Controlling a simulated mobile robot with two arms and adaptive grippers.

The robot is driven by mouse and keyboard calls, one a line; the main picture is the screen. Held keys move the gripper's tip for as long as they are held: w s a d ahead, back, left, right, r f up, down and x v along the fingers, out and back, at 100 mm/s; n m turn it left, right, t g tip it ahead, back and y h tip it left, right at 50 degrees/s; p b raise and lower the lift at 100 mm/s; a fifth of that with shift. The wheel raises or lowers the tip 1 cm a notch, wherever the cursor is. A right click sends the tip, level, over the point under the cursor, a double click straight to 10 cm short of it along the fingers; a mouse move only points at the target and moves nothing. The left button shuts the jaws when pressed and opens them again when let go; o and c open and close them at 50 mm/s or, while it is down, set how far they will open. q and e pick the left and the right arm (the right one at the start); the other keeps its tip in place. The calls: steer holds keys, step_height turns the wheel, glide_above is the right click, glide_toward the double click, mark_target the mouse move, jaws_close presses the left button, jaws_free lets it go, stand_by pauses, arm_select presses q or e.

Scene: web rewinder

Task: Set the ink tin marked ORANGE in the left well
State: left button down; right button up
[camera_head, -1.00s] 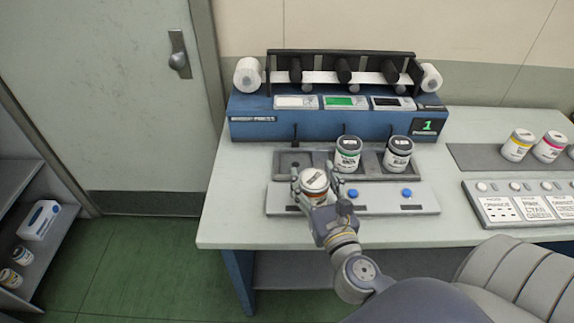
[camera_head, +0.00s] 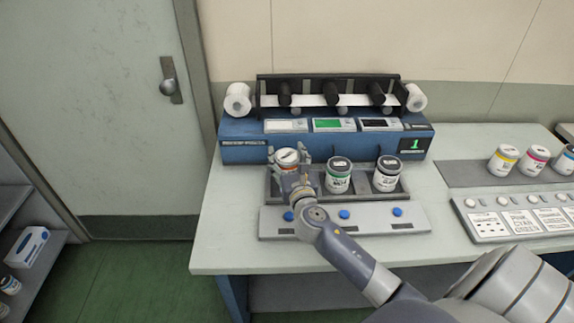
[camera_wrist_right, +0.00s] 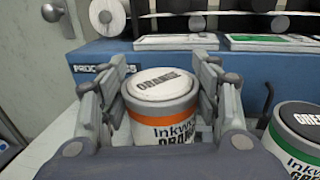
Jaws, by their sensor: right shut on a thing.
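The tin marked ORANGE (camera_wrist_right: 164,108) has a white label, an orange band and a grey-rimmed lid; its lid also shows in the head view (camera_head: 287,157). My right gripper (camera_head: 288,166) is shut on it, with one finger on each side. The tin is upright at the left well of the grey tray (camera_head: 350,198). The gripper hides the well floor, so I cannot tell whether the tin rests on it. A GREEN tin (camera_wrist_right: 297,140) stands in the middle well, and a black-lidded tin (camera_head: 387,174) in the right well. My left gripper is not in view.
The blue press (camera_head: 245,150) with white rolls stands right behind the tray. Blue buttons (camera_head: 344,214) line the panel in front. Yellow (camera_head: 503,159) and magenta (camera_head: 534,160) tins stand on a grey mat at the right. The table between is clear.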

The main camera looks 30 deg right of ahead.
step_height(320, 180, down, 3)
steer(key=shift+r+b, duration=0.1)
steer(key=shift+b, duration=0.55)
steer(key=shift+f, duration=0.25)
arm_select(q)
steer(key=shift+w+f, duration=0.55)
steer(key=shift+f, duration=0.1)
arm_select(e)
steer(key=shift+w, duration=0.1)
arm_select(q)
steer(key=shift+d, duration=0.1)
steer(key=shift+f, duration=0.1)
arm_select(e)
steer(key=shift+f, duration=0.1)
steer(key=o, duration=1.4)
steer(key=shift+f, duration=0.1)
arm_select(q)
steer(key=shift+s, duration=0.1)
